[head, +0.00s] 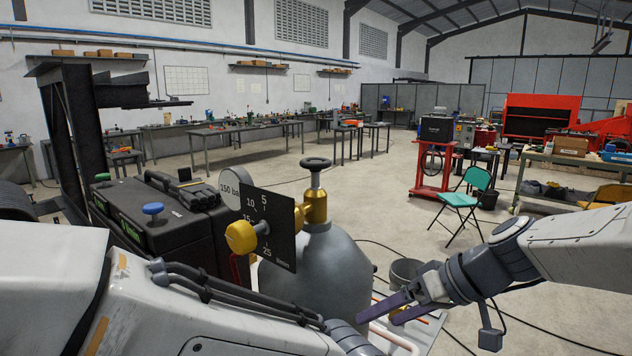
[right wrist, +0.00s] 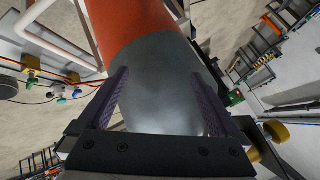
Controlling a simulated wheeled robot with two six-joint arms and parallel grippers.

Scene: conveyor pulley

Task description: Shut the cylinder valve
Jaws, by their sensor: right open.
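The grey gas cylinder (head: 318,275) stands upright in the middle of the head view. A brass valve (head: 316,207) sits on its neck, with a dark round handwheel (head: 316,163) on top. My right gripper (head: 378,318) is open and empty, low and to the right of the cylinder, apart from the handwheel. In the right wrist view the grey shoulder of the cylinder (right wrist: 160,85) and its orange body (right wrist: 130,25) show between and beyond the spread fingers; I cannot make out the handwheel there. My left arm crosses the bottom left; its gripper is out of view.
A black gauge plate (head: 280,240) with a yellow knob (head: 240,237) stands left of the valve. A black case (head: 165,225) lies behind my left arm. A grey bucket (head: 405,271) and green chair (head: 459,198) are behind my right gripper. Open floor lies beyond.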

